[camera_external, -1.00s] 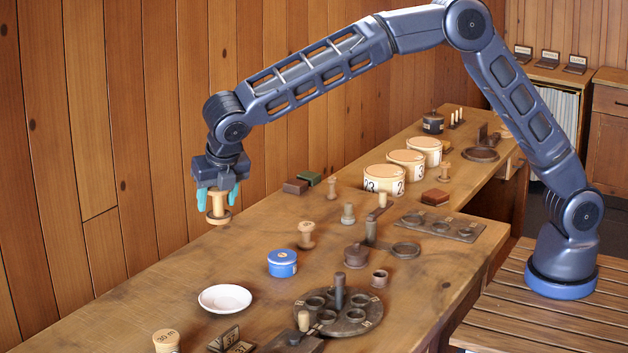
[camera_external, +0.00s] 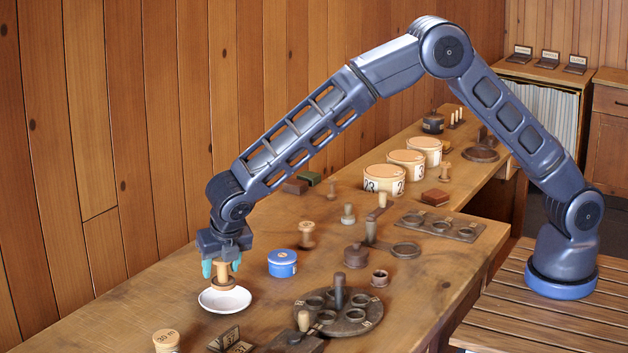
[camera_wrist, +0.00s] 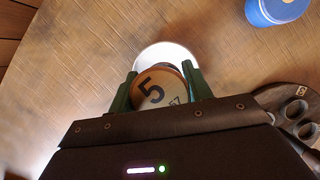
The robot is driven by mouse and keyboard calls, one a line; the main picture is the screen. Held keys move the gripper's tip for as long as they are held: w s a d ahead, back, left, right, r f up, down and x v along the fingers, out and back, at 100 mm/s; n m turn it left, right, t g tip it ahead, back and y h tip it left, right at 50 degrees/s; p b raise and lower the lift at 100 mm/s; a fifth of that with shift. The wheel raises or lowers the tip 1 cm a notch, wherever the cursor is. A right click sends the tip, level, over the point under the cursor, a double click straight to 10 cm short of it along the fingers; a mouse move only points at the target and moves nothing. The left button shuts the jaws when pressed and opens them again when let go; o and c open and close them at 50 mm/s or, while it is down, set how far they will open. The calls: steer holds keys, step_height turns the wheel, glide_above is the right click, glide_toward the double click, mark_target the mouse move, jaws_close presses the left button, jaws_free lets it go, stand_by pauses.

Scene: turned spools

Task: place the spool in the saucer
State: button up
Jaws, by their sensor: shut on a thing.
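A pale wooden spool (camera_external: 222,274) is upright between the fingers of my gripper (camera_external: 221,268), which is shut on it. In the wrist view the spool's round top (camera_wrist: 158,89) shows a black 5, between my two green fingers (camera_wrist: 160,92). The white saucer (camera_external: 225,303) is on the bench, directly below the spool in the external view. In the wrist view the saucer's rim (camera_wrist: 165,49) shows behind the spool, which hides much of it. Whether the spool's base touches the saucer I cannot tell.
A blue tin (camera_external: 282,263) stands right of the saucer, and it shows in the wrist view (camera_wrist: 278,8). A dark round holder (camera_external: 338,312) with several cups is farther right. A lidded tub (camera_external: 166,341) and number cards (camera_external: 231,341) are in front. Bench left of the saucer is clear.

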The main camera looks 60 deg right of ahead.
mark_target(222, 282)
steer(key=shift+f, duration=2.1)
steer(key=shift+f, duration=0.15)
steer(key=o, duration=1)
steer(key=shift+c, duration=0.2)
steer(key=v, duration=1.2)
steer(key=shift+r, duration=0.25)
